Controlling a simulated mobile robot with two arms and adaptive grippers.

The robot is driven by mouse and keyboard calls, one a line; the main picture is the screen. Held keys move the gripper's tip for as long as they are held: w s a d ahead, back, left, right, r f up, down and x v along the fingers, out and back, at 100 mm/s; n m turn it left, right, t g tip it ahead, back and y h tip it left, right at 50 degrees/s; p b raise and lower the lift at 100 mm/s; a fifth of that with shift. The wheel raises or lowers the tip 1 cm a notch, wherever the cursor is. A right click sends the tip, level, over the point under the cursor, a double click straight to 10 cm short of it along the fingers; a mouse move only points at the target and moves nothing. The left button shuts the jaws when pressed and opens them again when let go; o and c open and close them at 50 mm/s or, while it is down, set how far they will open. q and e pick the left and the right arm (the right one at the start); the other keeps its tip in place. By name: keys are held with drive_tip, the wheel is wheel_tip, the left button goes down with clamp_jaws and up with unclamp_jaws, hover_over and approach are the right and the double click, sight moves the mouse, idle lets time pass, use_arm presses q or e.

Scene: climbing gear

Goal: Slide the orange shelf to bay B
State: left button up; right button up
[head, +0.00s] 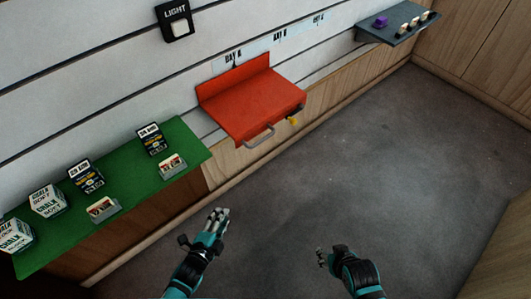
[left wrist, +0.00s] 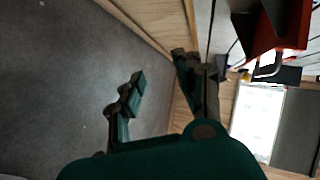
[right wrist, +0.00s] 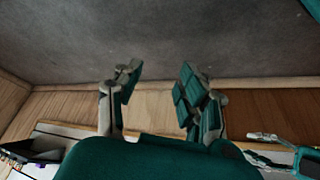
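The orange shelf (head: 255,100) hangs on the slatted wall below the bay A label (head: 233,57). It looks empty. A grey handle (head: 257,137) and a small yellow part (head: 293,121) are at its front edge. The bay B label (head: 280,36) is farther right along the wall. The shelf also shows at the top right of the left wrist view (left wrist: 293,25). My left gripper (head: 218,218) is open and empty, in front of and below the shelf, apart from it. My right gripper (head: 326,257) is open and empty over the floor, farther from the shelf.
A green shelf (head: 190,143) with boxes and small card holders is at the left. A grey shelf (head: 395,32) with a purple item and several small pieces is at the far right. A light switch (head: 177,22) is above. The wall below bay B and the floor are clear.

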use_arm(q)
drive_tip(key=w+d+r+m+t+h+b, duration=0.3)
drive_tip(key=w+r+m+b, duration=0.1)
drive_tip(key=r+m, duration=0.15)
drive_tip(key=m+t+h+b, duration=0.2)
drive_tip(key=m+h+b, duration=0.1)
drive_tip(key=m, duration=0.3)
approach(265, 137)
drive_tip(key=x, duration=0.3)
drive_tip(key=b+x, duration=0.1)
drive_tip(key=x, duration=0.2)
drive_tip(key=b+x, duration=0.1)
drive_tip(key=x, duration=0.1)
drive_tip(key=shift+w+d+f, duration=0.25)
drive_tip(key=shift+w, duration=0.15)
drive_tip(key=shift+w+d+r, duration=0.15)
drive_tip(key=shift+w+d, duration=0.1)
drive_tip(key=shift+w, duration=0.25)
use_arm(e)
drive_tip(key=w+a+r+t+y, duration=0.1)
drive_tip(key=w+r+t, duration=0.3)
drive_tip(key=r, duration=0.6)
drive_tip(key=w+a+r+t+y, duration=0.1)
drive_tip(key=w+r+t, duration=0.3)
drive_tip(key=r, duration=0.6)
drive_tip(key=shift+w+a, duration=0.25)
drive_tip(key=shift+a, duration=0.35)
